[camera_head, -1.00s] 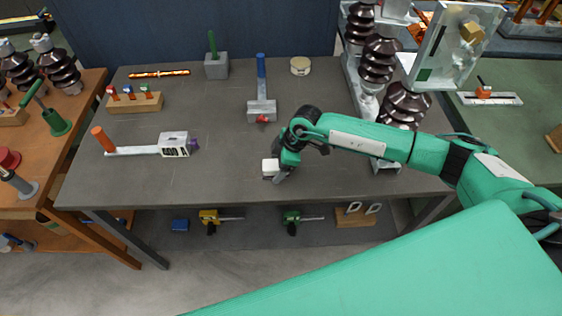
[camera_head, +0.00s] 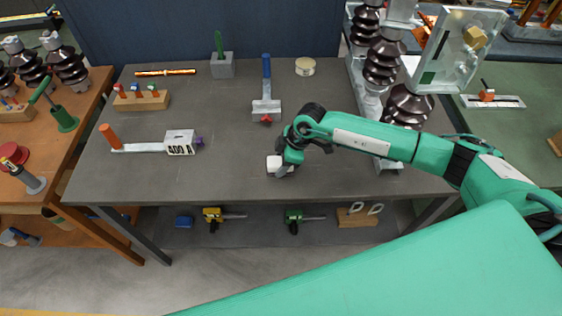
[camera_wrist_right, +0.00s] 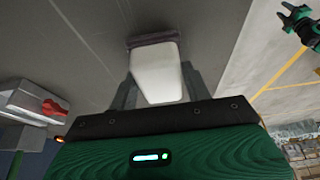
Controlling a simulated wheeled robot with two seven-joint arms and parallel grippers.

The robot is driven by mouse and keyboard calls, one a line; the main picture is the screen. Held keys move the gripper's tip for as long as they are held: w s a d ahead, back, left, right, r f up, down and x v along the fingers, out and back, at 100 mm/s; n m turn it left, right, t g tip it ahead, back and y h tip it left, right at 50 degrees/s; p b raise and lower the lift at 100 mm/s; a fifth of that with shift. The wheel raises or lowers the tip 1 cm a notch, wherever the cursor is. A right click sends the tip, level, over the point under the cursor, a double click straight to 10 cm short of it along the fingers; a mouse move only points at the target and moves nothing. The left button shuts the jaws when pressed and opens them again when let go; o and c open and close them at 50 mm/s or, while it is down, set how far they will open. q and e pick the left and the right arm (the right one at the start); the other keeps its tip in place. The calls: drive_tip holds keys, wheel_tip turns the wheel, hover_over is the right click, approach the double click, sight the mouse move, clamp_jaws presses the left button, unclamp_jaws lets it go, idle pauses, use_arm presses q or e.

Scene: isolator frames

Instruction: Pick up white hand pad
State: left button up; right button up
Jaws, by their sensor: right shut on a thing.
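The white hand pad (camera_head: 274,163) is a small white block near the middle of the grey table's front part. My right gripper (camera_head: 284,168) is shut on it, its arm coming in from the right. In the right wrist view the white hand pad (camera_wrist_right: 157,72) lies between the two grey fingers of my right gripper (camera_wrist_right: 160,88). A dark reddish-brown edge shows at the pad's far end. I cannot tell whether the pad touches the table.
A blue-handled tool (camera_head: 266,85) with a red tip lies behind the gripper. A 400 A block (camera_head: 181,142) with an orange handle lies to the left. A clear panel (camera_head: 455,50) and brown insulators (camera_head: 383,62) stand at the right. The table (camera_head: 215,185) is bare at front left.

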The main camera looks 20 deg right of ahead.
wheel_tip(320, 180, up, 19)
drive_tip(key=p, duration=1.4)
drive_tip(key=o, duration=0.3)
drive_tip(key=shift+c, duration=1)
